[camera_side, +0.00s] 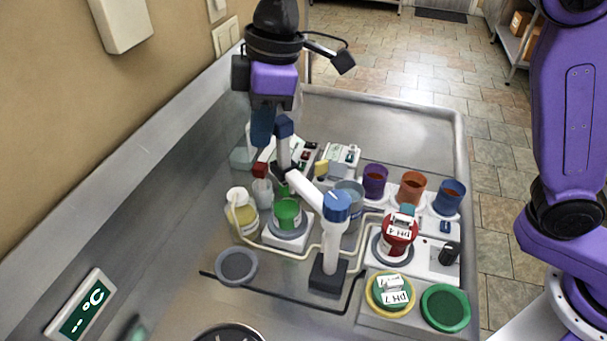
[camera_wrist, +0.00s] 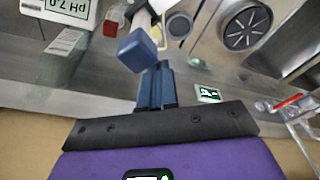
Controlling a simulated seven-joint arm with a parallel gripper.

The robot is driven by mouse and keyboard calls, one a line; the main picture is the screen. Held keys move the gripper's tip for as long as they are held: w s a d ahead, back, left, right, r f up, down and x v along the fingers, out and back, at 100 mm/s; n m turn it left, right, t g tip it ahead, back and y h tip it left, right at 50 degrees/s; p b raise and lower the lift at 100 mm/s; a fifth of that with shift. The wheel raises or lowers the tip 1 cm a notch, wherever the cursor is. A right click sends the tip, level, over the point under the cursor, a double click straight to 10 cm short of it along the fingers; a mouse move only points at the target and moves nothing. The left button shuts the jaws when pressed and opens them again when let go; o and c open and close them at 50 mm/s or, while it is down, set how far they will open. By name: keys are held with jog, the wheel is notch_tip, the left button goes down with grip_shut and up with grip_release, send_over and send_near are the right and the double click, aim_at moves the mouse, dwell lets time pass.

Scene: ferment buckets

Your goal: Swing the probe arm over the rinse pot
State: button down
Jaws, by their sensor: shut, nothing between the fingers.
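The probe arm (camera_side: 305,188) is a white bar on a white post with a blue knob (camera_side: 336,205) and a black base. It reaches back and left to an upright piece with a blue block (camera_side: 284,127) on top. The bar passes above and behind a green pot (camera_side: 287,212). My gripper (camera_side: 262,138), with blue fingers, is shut and empty just left of the blue block. In the wrist view, the shut fingers (camera_wrist: 157,70) are close beside the block (camera_wrist: 137,50); I cannot tell whether they touch. No label shows which vessel is the rinse pot; a bluish clear beaker (camera_side: 350,193) stands behind the knob.
A red pot (camera_side: 398,238) labelled pH 4 stands right of the post. Purple (camera_side: 375,180), orange (camera_side: 412,187) and blue (camera_side: 450,196) cups stand behind it. A bottle of yellowish liquid (camera_side: 243,215) stands at left. A pH meter (camera_wrist: 68,10) shows 7.0.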

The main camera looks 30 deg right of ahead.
jog(key=shift+w+d, duration=0.25)
jog(key=shift+d, duration=0.4)
jog(key=shift+w+d, duration=0.2)
jog(key=shift+d, duration=0.5)
jog(key=d, duration=0.3)
jog(key=shift+w, duration=0.15)
jog(key=shift+d, duration=0.15)
jog(key=d, duration=0.3)
jog(key=shift+s, duration=0.2)
